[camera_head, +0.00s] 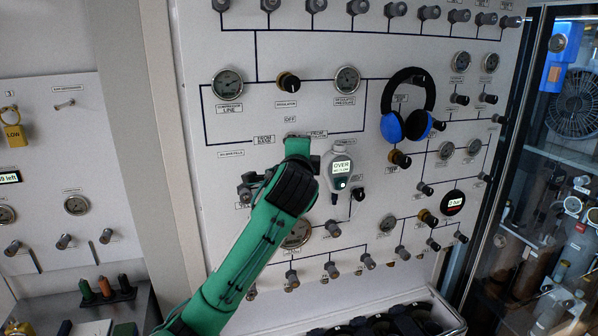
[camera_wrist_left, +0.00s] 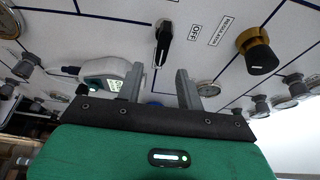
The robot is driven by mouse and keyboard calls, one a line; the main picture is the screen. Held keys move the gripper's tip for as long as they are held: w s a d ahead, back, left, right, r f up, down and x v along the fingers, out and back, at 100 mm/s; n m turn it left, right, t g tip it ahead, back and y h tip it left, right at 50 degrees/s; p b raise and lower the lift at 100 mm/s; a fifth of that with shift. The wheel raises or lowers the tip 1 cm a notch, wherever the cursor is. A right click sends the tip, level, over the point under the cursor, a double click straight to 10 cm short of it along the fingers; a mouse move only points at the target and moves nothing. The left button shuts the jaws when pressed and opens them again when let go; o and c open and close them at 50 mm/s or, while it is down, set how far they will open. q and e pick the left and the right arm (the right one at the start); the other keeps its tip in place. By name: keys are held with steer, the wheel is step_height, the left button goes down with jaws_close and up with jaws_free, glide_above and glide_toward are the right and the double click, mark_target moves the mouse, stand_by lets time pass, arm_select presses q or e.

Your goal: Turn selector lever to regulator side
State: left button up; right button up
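The selector lever (camera_wrist_left: 163,45) is a black handle on the white panel, beside the OFF label in the left wrist view. In the head view it is mostly or wholly hidden behind my left wrist, below the OFF label (camera_head: 290,119). The FROM REGULATOR label (camera_head: 318,134) shows just right of my wrist. My left gripper (camera_wrist_left: 158,85) is open, with its two grey fingers apart and nothing held. The lever shows beyond the fingertips, roughly in line with the gap; contact is not visible. In the head view the left gripper (camera_head: 298,155) hides its own fingertips. My right gripper is not in view.
The black and brass regulator knob (camera_head: 288,83) sits above OFF; it shows at right in the wrist view (camera_wrist_left: 258,52). A grey handheld meter (camera_head: 340,172) hangs just right of my gripper. Blue-black headphones (camera_head: 408,105) hang further right. Gauges and several valve knobs surround the area.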

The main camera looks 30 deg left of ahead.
arm_select(q)
steer(key=b+v, duration=0.1)
steer(key=v, duration=0.5)
steer(key=shift+b, duration=0.35)
